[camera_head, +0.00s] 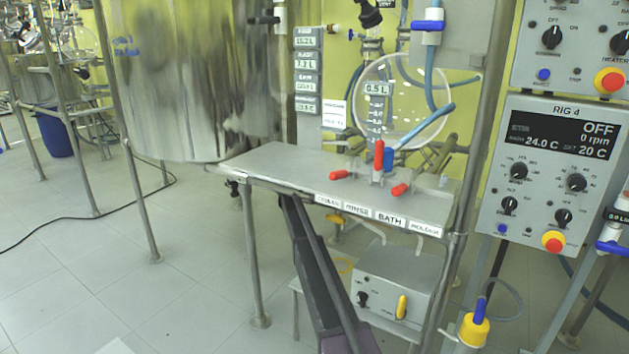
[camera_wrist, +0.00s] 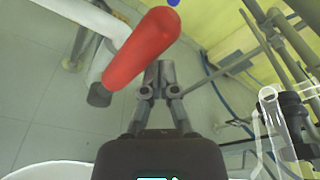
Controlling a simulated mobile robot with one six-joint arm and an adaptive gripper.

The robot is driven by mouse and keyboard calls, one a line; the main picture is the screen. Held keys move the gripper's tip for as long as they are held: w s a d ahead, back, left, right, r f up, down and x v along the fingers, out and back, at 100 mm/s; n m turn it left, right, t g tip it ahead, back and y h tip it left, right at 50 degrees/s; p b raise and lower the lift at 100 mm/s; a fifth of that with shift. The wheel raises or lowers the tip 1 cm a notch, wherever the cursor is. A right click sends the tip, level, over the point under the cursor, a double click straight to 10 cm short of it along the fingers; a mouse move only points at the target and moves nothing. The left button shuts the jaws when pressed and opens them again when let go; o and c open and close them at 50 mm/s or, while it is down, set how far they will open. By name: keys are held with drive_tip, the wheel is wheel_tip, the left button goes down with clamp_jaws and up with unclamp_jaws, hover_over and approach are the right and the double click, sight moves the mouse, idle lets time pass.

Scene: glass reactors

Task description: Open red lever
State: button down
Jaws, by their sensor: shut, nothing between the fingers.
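A red lever handle (camera_wrist: 142,48) lies slantwise across the upper left of the wrist view, very close to the camera. My gripper (camera_wrist: 160,72) is shut and empty, with its fingertips just beside and below the lever; I cannot tell whether they touch it. In the head view an upright red lever (camera_head: 378,155) stands over the metal shelf, with a red handle (camera_head: 343,175) to its left and another (camera_head: 400,189) to its lower right. I cannot tell which one the wrist view shows. My gripper cannot be made out in the head view.
The metal shelf (camera_head: 290,163) carries labels on its front edge. A blue handle (camera_head: 389,159) stands behind the upright lever, below a round glass vessel (camera_head: 373,80). A grey box (camera_head: 390,285) sits underneath. In the wrist view, glassware (camera_wrist: 290,125) stands at right.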

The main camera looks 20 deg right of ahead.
idle(0.4)
drive_tip(key=s+a, duration=0.5)
drive_tip(key=s, duration=0.2)
drive_tip(key=shift+s+a, duration=0.3)
drive_tip(key=shift+a, duration=0.05)
idle(0.4)
